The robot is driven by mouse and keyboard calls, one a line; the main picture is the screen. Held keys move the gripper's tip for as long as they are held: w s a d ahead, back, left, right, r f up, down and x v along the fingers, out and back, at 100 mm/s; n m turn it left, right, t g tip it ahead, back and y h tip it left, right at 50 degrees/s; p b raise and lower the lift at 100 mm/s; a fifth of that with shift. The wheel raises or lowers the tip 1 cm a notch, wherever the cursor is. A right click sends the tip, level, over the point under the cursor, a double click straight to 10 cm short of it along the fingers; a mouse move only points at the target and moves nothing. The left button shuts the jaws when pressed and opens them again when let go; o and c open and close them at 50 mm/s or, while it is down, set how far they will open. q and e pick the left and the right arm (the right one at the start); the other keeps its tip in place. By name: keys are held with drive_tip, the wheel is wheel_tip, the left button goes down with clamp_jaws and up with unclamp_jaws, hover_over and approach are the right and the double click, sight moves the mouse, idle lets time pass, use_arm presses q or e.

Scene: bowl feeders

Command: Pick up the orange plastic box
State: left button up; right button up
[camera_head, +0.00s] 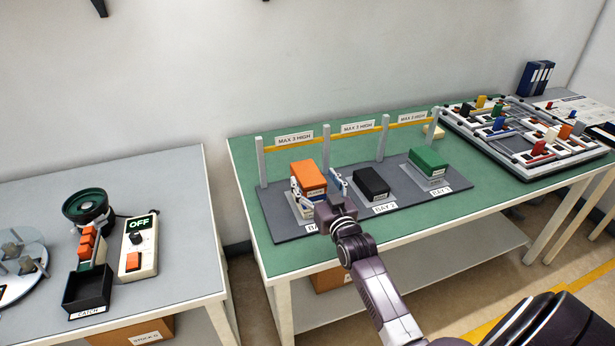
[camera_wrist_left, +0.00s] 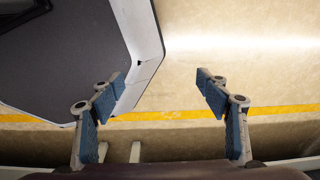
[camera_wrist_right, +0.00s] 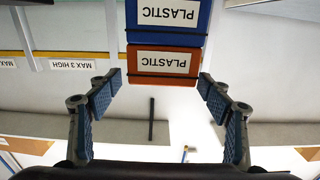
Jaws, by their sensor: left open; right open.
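The orange plastic box (camera_head: 308,174) is on top of a stack in the left bay of the green table's rack. In the right wrist view the orange box (camera_wrist_right: 162,63) bears a PLASTIC label, and a blue box (camera_wrist_right: 168,20), also labelled PLASTIC, adjoins it. That view is upside down, so the blue box is below. My right gripper (camera_head: 315,186) is open at the front of the stack, its fingertips on either side of the orange box; contact cannot be told. My left gripper (camera_wrist_left: 158,85) is open and empty over the floor; the head view does not show it.
A black box (camera_head: 371,183) and a green box (camera_head: 428,161) stand in the bays to the right. Posts and a yellow bar (camera_head: 347,136) with MAX 3 HIGH signs run behind the bays. A grey table with a feeder (camera_head: 87,207) stands left, across a gap.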

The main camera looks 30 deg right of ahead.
sight(308, 172)
drive_tip(key=x, duration=0.3)
drive_tip(key=shift+w+f+p, duration=0.25)
drive_tip(key=shift+f+p, duration=0.05)
drive_tip(key=shift+w, duration=0.4)
drive_tip(key=shift+w+d, duration=0.15)
drive_tip(key=shift+w, duration=0.1)
drive_tip(key=c, duration=1.2)
use_arm(q)
drive_tip(key=shift+w+a+r, duration=0.1)
drive_tip(key=shift+w+r, duration=0.35)
drive_tip(key=shift+w, duration=0.15)
use_arm(e)
drive_tip(key=shift+c, duration=1.1)
